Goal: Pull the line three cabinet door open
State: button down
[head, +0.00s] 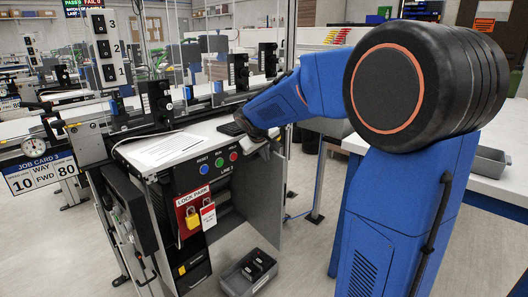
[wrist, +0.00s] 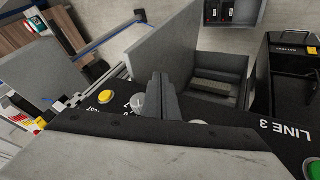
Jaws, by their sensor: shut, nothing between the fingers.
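The line three cabinet (head: 168,205) stands in the middle of the head view, with its sloped black button panel on top. Its grey door (head: 266,195) stands swung out at the right side, and the dark inside shows beside it. In the wrist view the door (wrist: 185,48) rises beyond my fingers, left of the open interior (wrist: 215,85). My gripper (wrist: 158,92) is shut and empty, above the button panel near the door's upper edge. In the head view it is small and dark at the arm's end. I cannot tell whether the fingers touch the door.
A red lock board (head: 195,212) with padlocks hangs on the cabinet front. A grey bin (head: 250,272) sits on the floor near the door. Papers (head: 160,148) lie on the cabinet top. A white table (head: 490,180) stands at right. Conveyors fill the left.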

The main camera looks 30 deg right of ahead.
jog(key=shift+w+d+f, duration=0.4)
jog(key=shift+d+f, duration=0.15)
jog(key=shift+d, duration=0.35)
jog(key=shift+w+d+f, duration=0.45)
jog(key=shift+d+f, duration=0.05)
jog(key=shift+d, duration=0.45)
jog(key=shift+w+d+f, duration=0.4)
jog(key=shift+d+f, duration=0.15)
jog(key=shift+d, duration=0.35)
jog(key=shift+d, duration=0.1)
jog(key=w+d+n, duration=0.1)
jog(key=w+d, duration=0.1)
jog(key=d, duration=0.6)
jog(key=shift+t+y, duration=0.3)
jog(key=shift+d, duration=0.15)
jog(key=shift+s, duration=0.1)
